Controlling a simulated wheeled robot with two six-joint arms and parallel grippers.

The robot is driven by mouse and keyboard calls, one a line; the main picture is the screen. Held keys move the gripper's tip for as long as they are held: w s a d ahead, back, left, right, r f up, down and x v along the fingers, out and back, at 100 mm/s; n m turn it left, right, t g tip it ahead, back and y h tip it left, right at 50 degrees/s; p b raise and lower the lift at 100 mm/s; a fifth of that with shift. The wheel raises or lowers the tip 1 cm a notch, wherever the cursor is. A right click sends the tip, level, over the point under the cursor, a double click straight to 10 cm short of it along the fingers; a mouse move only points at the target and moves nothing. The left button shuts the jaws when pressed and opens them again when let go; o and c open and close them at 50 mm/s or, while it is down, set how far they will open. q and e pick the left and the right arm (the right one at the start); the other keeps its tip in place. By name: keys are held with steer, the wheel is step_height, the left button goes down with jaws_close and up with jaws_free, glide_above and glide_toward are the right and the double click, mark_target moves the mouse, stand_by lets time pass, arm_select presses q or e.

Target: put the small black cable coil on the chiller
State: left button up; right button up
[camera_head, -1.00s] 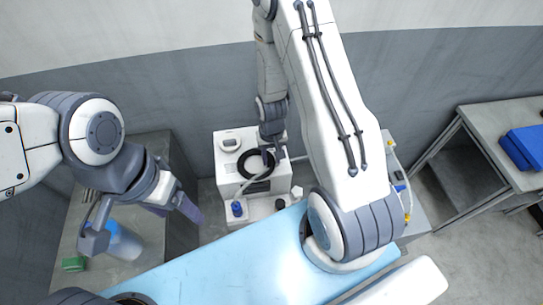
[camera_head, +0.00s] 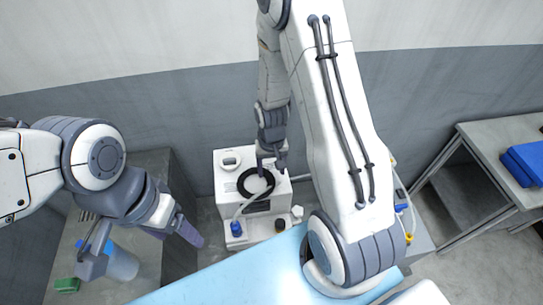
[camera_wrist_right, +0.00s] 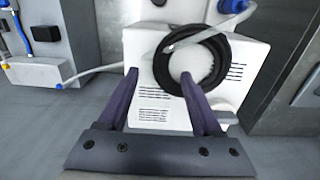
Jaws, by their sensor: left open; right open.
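The small black cable coil (camera_head: 242,187) lies on the top of the white chiller (camera_head: 222,181), near its front edge. In the right wrist view the coil (camera_wrist_right: 214,72) shows as a black ring against the chiller (camera_wrist_right: 150,93). My right gripper (camera_head: 271,165) is open above the chiller. In the right wrist view its fingers (camera_wrist_right: 160,74) are spread, and the right fingertip overlaps the coil's edge; whether it touches I cannot tell. Nothing shows held between them. My left gripper (camera_head: 148,250) is open, far left of the chiller, over a grey bench.
A pale hose (camera_head: 243,206) crosses the coil. A blue cylinder (camera_head: 121,264) and a green block (camera_head: 66,285) are by my left gripper. A light-blue surface (camera_head: 235,268) lies in front of the chiller. A table (camera_head: 480,143) with blue cloth (camera_head: 527,162) stands right.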

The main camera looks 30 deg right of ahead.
step_height(320, 180, up, 8)
steer(key=b, duration=0.1)
steer(key=s+a+r+n, duration=0.5)
steer(key=s+a+r, duration=0.15)
steer(key=a, duration=0.45)
steer(key=s+a+r+n, duration=0.2)
steer(key=s, duration=0.3)
steer(key=s+a+r+n+y, duration=0.1)
steer(key=s+a+r+n, duration=0.2)
steer(key=s, duration=0.3)
steer(key=shift+s+a+r, duration=0.15)
steer(key=shift+a+r, duration=0.15)
step_height(320, 180, down, 4)
steer(key=b, duration=0.4)
steer(key=shift+r, duration=0.1)
